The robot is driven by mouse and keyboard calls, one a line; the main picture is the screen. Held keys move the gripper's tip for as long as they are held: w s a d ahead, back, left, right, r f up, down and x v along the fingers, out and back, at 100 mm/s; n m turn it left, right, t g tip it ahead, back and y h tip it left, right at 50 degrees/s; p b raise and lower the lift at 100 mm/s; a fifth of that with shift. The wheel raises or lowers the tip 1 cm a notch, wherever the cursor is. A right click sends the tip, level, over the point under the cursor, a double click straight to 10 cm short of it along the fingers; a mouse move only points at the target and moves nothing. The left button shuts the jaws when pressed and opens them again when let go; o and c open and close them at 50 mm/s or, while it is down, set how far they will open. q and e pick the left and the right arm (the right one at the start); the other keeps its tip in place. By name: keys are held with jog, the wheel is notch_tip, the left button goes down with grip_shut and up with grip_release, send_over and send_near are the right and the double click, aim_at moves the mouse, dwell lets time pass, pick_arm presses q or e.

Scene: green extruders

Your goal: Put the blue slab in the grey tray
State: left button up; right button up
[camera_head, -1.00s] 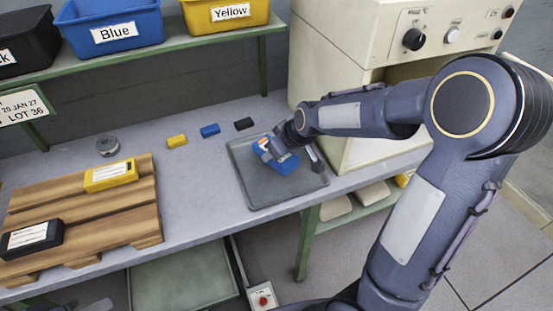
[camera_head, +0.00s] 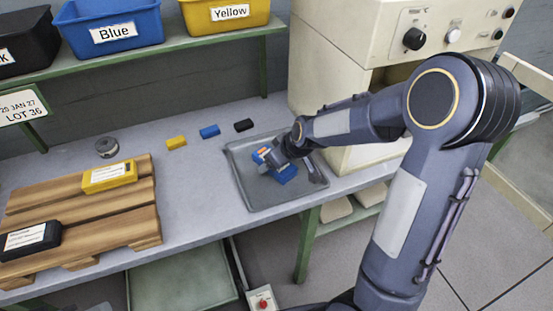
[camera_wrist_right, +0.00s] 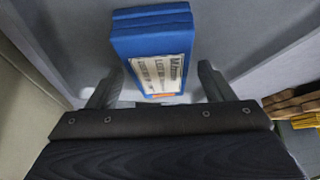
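The blue slab (camera_head: 284,174), with a white label, lies in the grey tray (camera_head: 262,202) on the bench. My right gripper (camera_head: 292,164) is over the tray at the slab, its fingers spread. In the right wrist view the slab (camera_wrist_right: 152,40) extends ahead of the gripper (camera_wrist_right: 158,88), its near end between the two fingers. A gap shows on both sides of the slab, so the gripper is open and not clamped on it. The slab's underside is hidden. My left gripper is not in view.
A wooden pallet (camera_head: 110,208) at left holds a yellow slab (camera_head: 110,177) and a black slab (camera_head: 30,240). A cream machine (camera_head: 345,60) stands behind right. Bench between pallet and tray is clear.

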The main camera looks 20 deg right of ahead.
jog(key=shift+r, duration=0.2)
jog(key=shift+s+r, duration=0.15)
jog(key=shift+r, duration=0.15)
jog(key=p+v, duration=0.2)
jog(key=v, duration=0.9)
jog(key=s+a+m+y, duration=0.1)
jog(key=s+a+m, duration=0.1)
jog(key=s, duration=0.8)
jog(key=s+a+r+m, duration=0.1)
jog(key=s+a+m, duration=0.2)
jog(key=s, duration=0.7)
jog(key=shift+s+a+g+y, duration=0.25)
jog(key=shift+a+g+y, duration=0.05)
jog(key=shift+a+y, duration=0.1)
